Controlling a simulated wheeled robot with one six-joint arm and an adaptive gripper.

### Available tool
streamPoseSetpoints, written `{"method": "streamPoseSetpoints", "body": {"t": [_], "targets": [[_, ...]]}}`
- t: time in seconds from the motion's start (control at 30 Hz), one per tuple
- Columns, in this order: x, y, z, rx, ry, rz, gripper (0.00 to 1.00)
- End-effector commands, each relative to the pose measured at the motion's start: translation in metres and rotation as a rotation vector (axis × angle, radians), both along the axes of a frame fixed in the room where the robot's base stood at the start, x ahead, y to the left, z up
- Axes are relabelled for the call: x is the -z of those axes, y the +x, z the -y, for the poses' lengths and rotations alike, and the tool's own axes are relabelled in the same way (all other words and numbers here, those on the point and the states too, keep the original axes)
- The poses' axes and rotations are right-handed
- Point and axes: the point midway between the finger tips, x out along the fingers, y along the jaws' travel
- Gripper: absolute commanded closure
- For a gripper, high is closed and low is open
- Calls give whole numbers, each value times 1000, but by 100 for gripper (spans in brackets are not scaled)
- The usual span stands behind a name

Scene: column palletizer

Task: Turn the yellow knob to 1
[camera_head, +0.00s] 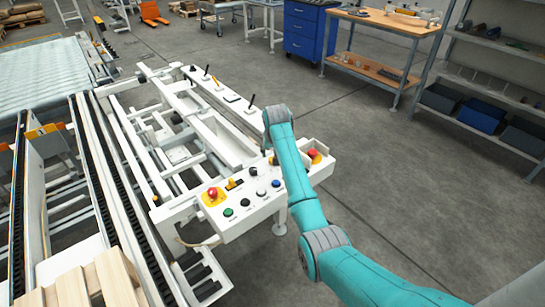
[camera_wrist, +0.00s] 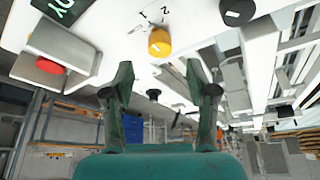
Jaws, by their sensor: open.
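The yellow knob (camera_wrist: 159,43) shows at the top middle of the wrist view, on a white panel with the marks "1" and "2" printed beside it. I cannot tell for sure which mark its pointer faces. My gripper (camera_wrist: 160,70) is open, with one dark green finger on each side of the knob in the picture. The fingertips look apart from the knob, with nothing between them. In the head view my arm reaches over the white control panel (camera_head: 222,222), and it hides part of the panel and my fingertips.
In the wrist view a red button (camera_wrist: 50,66) in a grey housing is at left, and a black knob (camera_wrist: 236,12) is at upper right. In the head view a red emergency button (camera_head: 212,193) sits on the panel. Conveyor rails stand at left; open floor lies right.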

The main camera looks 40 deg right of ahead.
Motion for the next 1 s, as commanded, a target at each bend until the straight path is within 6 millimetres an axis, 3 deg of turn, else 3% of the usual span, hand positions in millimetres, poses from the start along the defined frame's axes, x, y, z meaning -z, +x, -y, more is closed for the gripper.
{"method": "streamPoseSetpoints", "body": {"t": [0.2,0.4,1.0], "targets": [[-38,-14,-8,0,-1,1,43],[-57,-21,-12,0,0,0,43],[-62,-22,-13,0,1,-1,43]]}}
